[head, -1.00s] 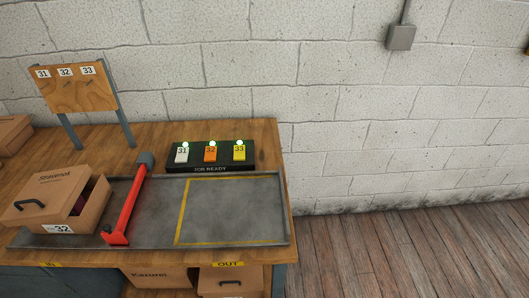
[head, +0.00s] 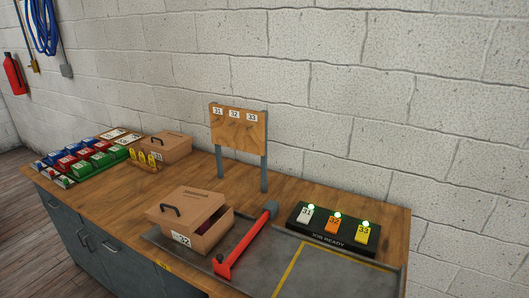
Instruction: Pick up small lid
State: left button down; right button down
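A lid (head: 186,203) with a dark handle sits askew on the cardboard box numbered 32 (head: 201,242), at the left end of the grey metal tray. A dark gap shows along the box's right side, with something dark reddish inside. Another box with a handled lid (head: 166,138), numbered 33, stands farther back on the bench, its lid seated flat. I cannot tell from size alone which lid is the small one. Neither of my grippers is in view.
A red bar (head: 243,246) crosses the tray (head: 320,278). The JOB READY block (head: 333,232) holds tags 31, 32 and 33. A numbered board (head: 239,129) stands on posts behind. Bare wood (head: 120,196) lies between.

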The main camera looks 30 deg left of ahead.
aim_at(185, 209)
jog(key=k+l+u, duration=0.15)
jog(key=u, duration=1.45)
